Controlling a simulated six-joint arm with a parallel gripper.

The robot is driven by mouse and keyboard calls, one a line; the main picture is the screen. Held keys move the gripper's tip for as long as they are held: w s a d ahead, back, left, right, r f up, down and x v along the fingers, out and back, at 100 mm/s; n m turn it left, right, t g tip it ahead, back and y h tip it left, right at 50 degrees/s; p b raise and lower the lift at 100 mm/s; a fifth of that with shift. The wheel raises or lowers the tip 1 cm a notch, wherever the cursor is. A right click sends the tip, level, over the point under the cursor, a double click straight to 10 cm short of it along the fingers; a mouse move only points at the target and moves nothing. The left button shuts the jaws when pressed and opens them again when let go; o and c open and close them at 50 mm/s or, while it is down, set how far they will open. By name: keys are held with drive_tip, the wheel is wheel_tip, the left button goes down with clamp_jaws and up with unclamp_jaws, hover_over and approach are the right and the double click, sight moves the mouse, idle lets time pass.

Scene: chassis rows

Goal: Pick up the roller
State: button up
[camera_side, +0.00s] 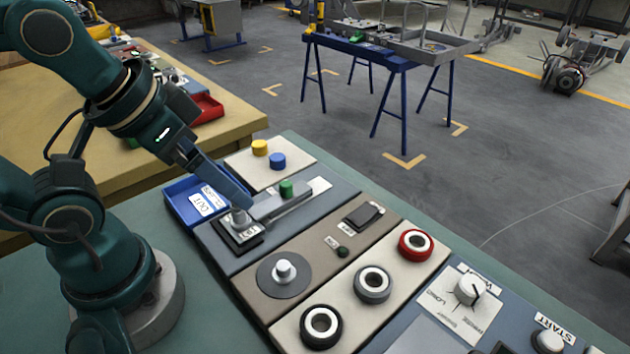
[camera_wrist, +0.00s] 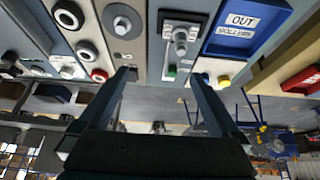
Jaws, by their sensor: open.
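A short grey upright cylinder (camera_side: 239,215), which looks like the roller, stands on a black-edged pad with a label. It also shows in the wrist view (camera_wrist: 181,36) near the top, right of centre. The pictures do not make fully certain that it is the roller. My gripper (camera_side: 243,203) appears close above it in the side view, partly covering that area. In the wrist view my gripper (camera_wrist: 161,76) is open, its two fingers wide apart with nothing between them. The gap between fingertips and cylinder is hard to judge.
A blue tray (camera_side: 178,190) labelled OUT lies beside the pad. A green peg (camera_side: 286,187) stands on a grey bar nearby, with yellow (camera_side: 260,147) and blue (camera_side: 278,160) pegs behind. Black (camera_side: 321,328), grey (camera_side: 372,284) and red (camera_side: 415,245) rings stand in a row.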

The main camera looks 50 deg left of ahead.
drive_tip(key=w+d+r, duration=0.1)
drive_tip(key=w+r, duration=0.2)
drive_tip(key=r, duration=0.1)
drive_tip(key=m+g, duration=0.3)
drive_tip(key=g, duration=0.3)
hover_over(374, 273)
drive_tip(key=s, duration=0.1)
drive_tip(key=f, duration=1)
drive_tip(key=shift+d+f, duration=0.25)
drive_tip(key=shift+d, duration=0.1)
drive_tip(key=shift+s+f, duration=0.15)
drive_tip(key=shift+f, duration=2.4)
